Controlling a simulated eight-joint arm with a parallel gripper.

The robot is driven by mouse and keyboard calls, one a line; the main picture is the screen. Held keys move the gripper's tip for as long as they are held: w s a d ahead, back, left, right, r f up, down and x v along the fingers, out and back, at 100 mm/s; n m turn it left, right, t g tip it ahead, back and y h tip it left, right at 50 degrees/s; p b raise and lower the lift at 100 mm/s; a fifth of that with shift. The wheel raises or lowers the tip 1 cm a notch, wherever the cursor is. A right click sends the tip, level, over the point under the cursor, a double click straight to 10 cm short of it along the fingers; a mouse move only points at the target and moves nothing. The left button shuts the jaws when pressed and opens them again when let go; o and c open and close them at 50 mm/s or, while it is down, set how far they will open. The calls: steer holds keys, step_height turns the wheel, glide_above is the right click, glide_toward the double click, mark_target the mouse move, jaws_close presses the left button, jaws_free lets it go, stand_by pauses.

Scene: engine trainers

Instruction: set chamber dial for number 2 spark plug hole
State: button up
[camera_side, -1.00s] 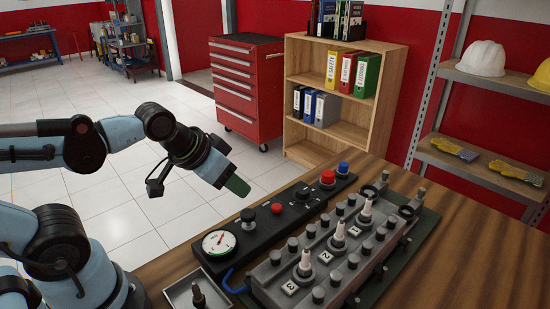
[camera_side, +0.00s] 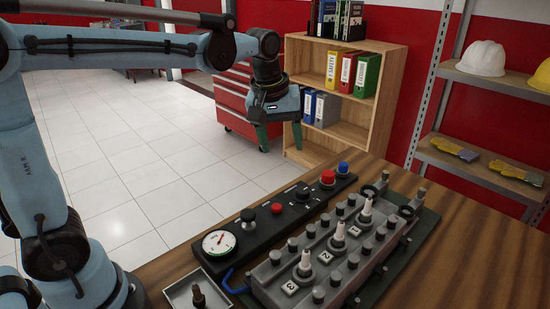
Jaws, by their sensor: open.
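A black control box (camera_side: 262,226) lies on the wooden bench. The dial's setting is too small to read. My gripper (camera_side: 280,138) is open and empty, fingers down, well above and beyond the box, touching nothing.
A small tray (camera_side: 180,295) with a dark-tipped part (camera_side: 198,295) sits at the bench's front left. A blue hose (camera_side: 232,284) runs beside the head. The bench (camera_side: 480,255) is clear on the right. A bookshelf (camera_side: 370,125) and red tool cabinet (camera_side: 233,108) stand behind.

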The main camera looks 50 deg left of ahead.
mark_target(303, 190)
steer(key=w+f+n+g, duration=0.3)
steer(key=w+n, duration=0.2)
steer(key=w, duration=0.2)
steer(key=f, duration=1.2)
steer(key=shift+d+f, duration=0.1)
steer(key=shift+d, duration=0.3)
steer(key=c, duration=1)
